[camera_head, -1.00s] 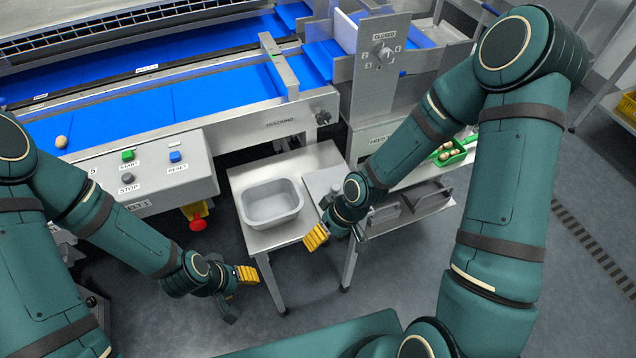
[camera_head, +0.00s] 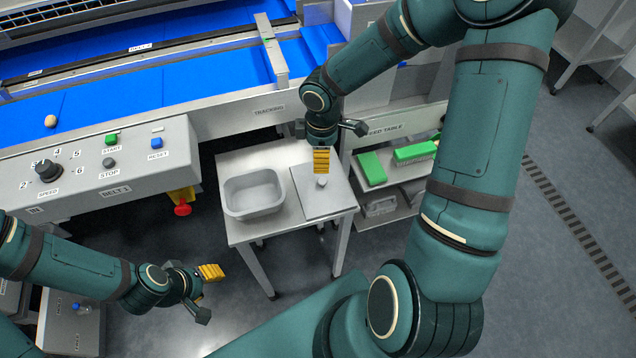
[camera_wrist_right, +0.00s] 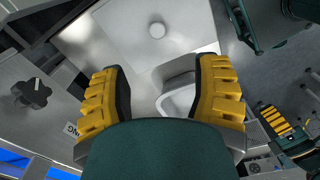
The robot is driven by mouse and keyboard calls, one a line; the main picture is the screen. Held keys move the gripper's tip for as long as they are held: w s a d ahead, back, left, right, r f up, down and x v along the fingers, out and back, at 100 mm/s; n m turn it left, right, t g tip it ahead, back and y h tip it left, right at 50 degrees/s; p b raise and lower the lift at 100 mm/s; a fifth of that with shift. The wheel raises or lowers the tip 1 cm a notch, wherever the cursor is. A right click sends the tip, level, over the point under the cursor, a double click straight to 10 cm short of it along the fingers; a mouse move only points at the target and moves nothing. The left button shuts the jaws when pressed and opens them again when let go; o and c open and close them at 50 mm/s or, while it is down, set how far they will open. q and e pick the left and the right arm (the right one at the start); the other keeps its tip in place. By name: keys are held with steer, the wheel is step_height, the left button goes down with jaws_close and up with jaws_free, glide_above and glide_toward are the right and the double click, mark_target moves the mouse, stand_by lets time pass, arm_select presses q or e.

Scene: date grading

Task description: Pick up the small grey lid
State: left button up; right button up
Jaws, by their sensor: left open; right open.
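The small grey lid (camera_head: 336,203) is a flat square plate with a round knob on top. It lies on the small steel table (camera_head: 262,160), right of the grey tub. My right gripper (camera_head: 321,160) is above the lid's far part, its yellow fingers pointing down near the knob. In the right wrist view the lid (camera_wrist_right: 185,28) and its pale knob (camera_wrist_right: 157,30) lie beyond the open, empty fingers (camera_wrist_right: 161,92). My left gripper (camera_head: 212,272) is open and empty, low in front of the table's left side.
The open grey tub (camera_head: 254,194) stands close beside the lid on the same table. A control box (camera_head: 100,165) and blue conveyor (camera_head: 160,90) are behind and left. Green boxes (camera_head: 372,168) sit on the shelf to the right. Open floor lies in front.

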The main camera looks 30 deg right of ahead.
steer(key=b, duration=0.2)
glide_above(323, 180)
steer(key=f, duration=0.6)
steer(key=shift+s+a+f, duration=0.1)
steer(key=shift+a+f, duration=0.2)
steer(key=shift+a, duration=0.05)
steer(key=shift+d+f+b, duration=0.2)
steer(key=shift+f+b, duration=0.25)
steer(key=shift+f, duration=1.1)
steer(key=shift+d+f+b, duration=0.15)
steer(key=shift+f+b, duration=0.3)
steer(key=shift+f, duration=1.1)
jaws_close()
